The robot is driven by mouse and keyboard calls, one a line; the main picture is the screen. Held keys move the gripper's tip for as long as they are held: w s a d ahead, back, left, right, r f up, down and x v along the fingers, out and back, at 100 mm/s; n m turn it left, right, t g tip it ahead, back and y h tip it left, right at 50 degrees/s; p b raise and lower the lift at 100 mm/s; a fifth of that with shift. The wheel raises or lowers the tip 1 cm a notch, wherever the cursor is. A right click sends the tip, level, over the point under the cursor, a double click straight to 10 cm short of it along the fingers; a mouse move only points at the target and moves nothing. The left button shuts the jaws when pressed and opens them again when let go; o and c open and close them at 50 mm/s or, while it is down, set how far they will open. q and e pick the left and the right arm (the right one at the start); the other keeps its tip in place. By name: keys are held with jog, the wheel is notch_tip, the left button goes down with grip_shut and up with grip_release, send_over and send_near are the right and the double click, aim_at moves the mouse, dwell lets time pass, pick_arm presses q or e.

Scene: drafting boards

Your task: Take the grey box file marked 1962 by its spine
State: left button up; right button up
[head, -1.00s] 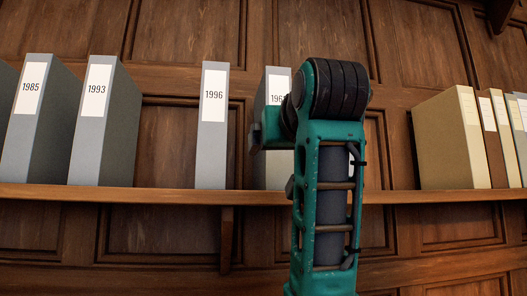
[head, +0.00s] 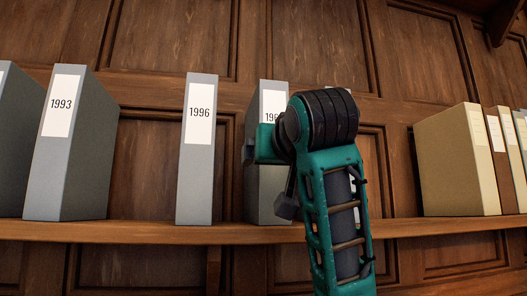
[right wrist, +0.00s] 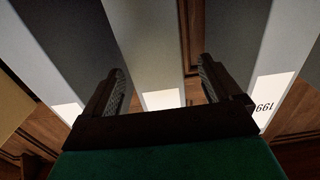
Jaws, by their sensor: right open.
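A grey box file (head: 262,160) on the shelf shows a white label reading 196; my right arm (head: 335,190) covers the last digit. In the right wrist view, which is upside down, a grey box file (right wrist: 150,45) with a blank-looking stretch of white label stands between the fingers of my right gripper (right wrist: 160,68). The gripper is open, one finger to each side of that spine in the picture. I cannot tell whether the fingers reach past the spine's face or touch it. My left gripper is not in view.
Grey files marked 1996 (head: 198,150) and 1993 (head: 62,140) stand to the left on the wooden shelf (head: 150,232). Another grey file (right wrist: 60,50) neighbours the middle one in the wrist view. Tan files (head: 455,160) stand at right. Gaps separate several files.

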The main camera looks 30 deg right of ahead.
jog(key=p+x, duration=0.1)
jog(key=x, duration=0.5)
jog(key=shift+w+d+p, duration=0.25)
jog(key=shift+d+p, duration=0.05)
jog(key=shift+p, duration=0.05)
jog(key=shift+r, duration=0.1)
jog(key=c, duration=1.2)
grip_shut()
jog(key=shift+r, duration=0.15)
